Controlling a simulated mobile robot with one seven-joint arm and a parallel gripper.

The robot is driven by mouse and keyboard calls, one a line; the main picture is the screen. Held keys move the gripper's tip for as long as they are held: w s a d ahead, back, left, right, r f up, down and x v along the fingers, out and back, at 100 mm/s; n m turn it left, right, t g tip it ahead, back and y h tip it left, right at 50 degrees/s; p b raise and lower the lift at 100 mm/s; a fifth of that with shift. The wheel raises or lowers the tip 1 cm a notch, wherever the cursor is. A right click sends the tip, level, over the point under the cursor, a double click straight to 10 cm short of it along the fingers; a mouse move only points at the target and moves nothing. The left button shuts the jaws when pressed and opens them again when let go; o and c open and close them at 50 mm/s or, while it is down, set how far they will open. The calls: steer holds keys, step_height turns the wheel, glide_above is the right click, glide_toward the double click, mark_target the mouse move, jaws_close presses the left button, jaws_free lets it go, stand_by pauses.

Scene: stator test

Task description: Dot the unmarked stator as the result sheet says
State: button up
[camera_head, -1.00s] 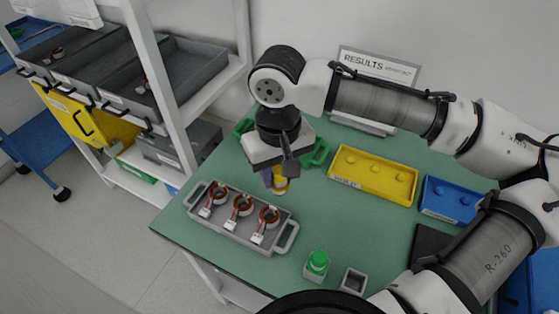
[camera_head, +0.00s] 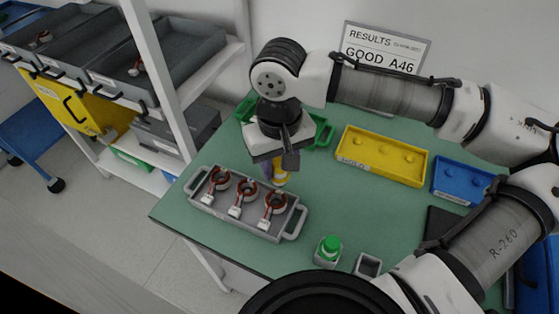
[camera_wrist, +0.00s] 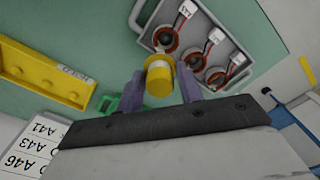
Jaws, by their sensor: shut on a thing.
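My gripper (camera_head: 279,166) is shut on a yellow marker (camera_head: 281,178) with a white band, above the table behind the stator tray. In the wrist view the yellow marker (camera_wrist: 159,82) sits between the two purple fingers. The grey stator tray (camera_head: 292,222) holds a left stator (camera_head: 220,180), a middle stator (camera_head: 246,190) and a right stator (camera_head: 275,202), each with a white tag. The tags are too small to read surely, and I see no clear dot. The result sheet (camera_head: 385,48) on the wall side reads "GOOD A46"; my arm hides its lower part.
A green-capped marker (camera_head: 331,247) stands in a holder beside an empty grey holder (camera_head: 367,265). A yellow tray (camera_head: 382,157), a blue tray (camera_head: 462,182) and a green tray (camera_head: 322,131) stand at the back. A shelf (camera_head: 196,60) with grey bins is left. Green tabletop between is clear.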

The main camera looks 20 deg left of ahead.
steer(key=shift+f+b, duration=0.35)
steer(key=shift+f, duration=0.35)
steer(key=shift+f, duration=0.7)
stand_by(1.0)
steer(key=shift+r, duration=0.1)
step_height(320, 180, up, 6)
steer(key=p, duration=0.5)
steer(key=shift+p, duration=0.4)
